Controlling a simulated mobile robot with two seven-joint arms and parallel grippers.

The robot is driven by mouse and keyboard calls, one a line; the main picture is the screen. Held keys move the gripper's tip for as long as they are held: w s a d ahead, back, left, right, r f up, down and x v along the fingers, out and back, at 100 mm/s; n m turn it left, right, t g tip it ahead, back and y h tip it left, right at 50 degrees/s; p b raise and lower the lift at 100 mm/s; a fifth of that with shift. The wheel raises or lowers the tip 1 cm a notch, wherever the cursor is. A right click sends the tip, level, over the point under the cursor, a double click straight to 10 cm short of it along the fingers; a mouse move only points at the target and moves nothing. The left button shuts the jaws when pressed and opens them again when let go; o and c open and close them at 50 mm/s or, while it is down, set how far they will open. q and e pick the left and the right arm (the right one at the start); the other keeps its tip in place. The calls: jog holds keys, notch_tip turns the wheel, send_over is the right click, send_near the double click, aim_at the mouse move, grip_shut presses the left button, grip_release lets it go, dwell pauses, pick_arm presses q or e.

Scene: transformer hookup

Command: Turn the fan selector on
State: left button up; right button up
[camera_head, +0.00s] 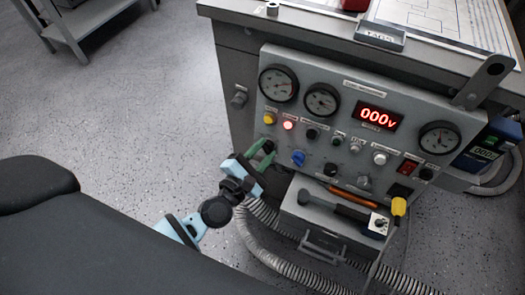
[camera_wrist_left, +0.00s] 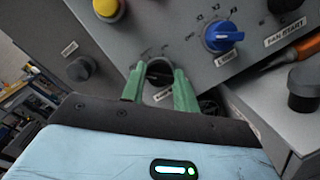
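The grey control panel (camera_head: 335,125) stands on the bench front. A small black selector knob (camera_wrist_left: 160,72) sits at its lower left, between the green fingertips of my left gripper (camera_wrist_left: 160,80). Small marks surround the knob; its label below is partly hidden and unreadable. In the head view my left gripper (camera_head: 268,147) reaches the panel's lower left edge, below the yellow button, with its fingers apart. Whether the fingers touch the knob cannot be told. My right gripper is not in view.
A blue knob (camera_wrist_left: 222,37) sits right of my left gripper, and a yellow button (camera_wrist_left: 106,8) above. A red display (camera_head: 377,117) reads 000V. A grey box (camera_head: 318,217) with tools juts out below the panel. Corrugated hoses (camera_head: 262,248) lie on the floor.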

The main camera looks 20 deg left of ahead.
pick_arm(q)
jog(key=c, duration=0.4)
jog(key=shift+o, duration=0.2)
